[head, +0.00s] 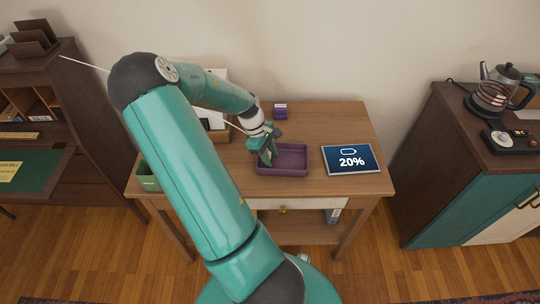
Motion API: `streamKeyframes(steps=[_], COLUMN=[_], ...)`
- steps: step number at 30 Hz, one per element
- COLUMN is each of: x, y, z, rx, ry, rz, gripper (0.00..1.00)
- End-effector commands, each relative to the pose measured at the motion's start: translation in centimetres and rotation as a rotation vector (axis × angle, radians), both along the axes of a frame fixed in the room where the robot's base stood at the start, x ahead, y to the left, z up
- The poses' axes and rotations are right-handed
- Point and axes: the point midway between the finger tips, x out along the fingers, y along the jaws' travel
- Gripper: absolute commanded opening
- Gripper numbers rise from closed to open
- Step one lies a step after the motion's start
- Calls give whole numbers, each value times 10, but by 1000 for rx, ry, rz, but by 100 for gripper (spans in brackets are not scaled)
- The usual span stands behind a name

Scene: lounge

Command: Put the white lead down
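The white lead (84,64) runs from the dark cabinet at upper left, passes behind my arm, and shows again as a thin line (235,127) reaching my wrist. Its end is hidden at my gripper. My gripper (267,158) points down at the left side of a purple tray (296,172) on the wooden table (330,118). The fingers are small and partly overlapped by the wrist, so I cannot tell whether they are shut on the lead. A tablet (367,152) showing "20%" lies right of the tray.
A small purple box (280,111) stands behind the tray. A green container (148,178) is at the table's left edge. A dark sideboard (440,130) with a glass kettle (493,92) stands at right. Bare tabletop lies behind the tablet.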

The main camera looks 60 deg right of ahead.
Motion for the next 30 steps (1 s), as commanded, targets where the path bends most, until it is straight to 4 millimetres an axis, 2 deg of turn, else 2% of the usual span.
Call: streamKeyframes(steps=[5, 12, 18, 23, 30], x=[10, 30, 43, 46, 48], y=[-1, 0, 0, 0, 2], z=[21, 70, 101, 111, 112], rx=[-2, -3, 0, 0, 0], ry=[-5, -5, -3, 0, -4], rz=[2, 3, 2, 1, 0], gripper=[37, 37, 37, 37, 37])
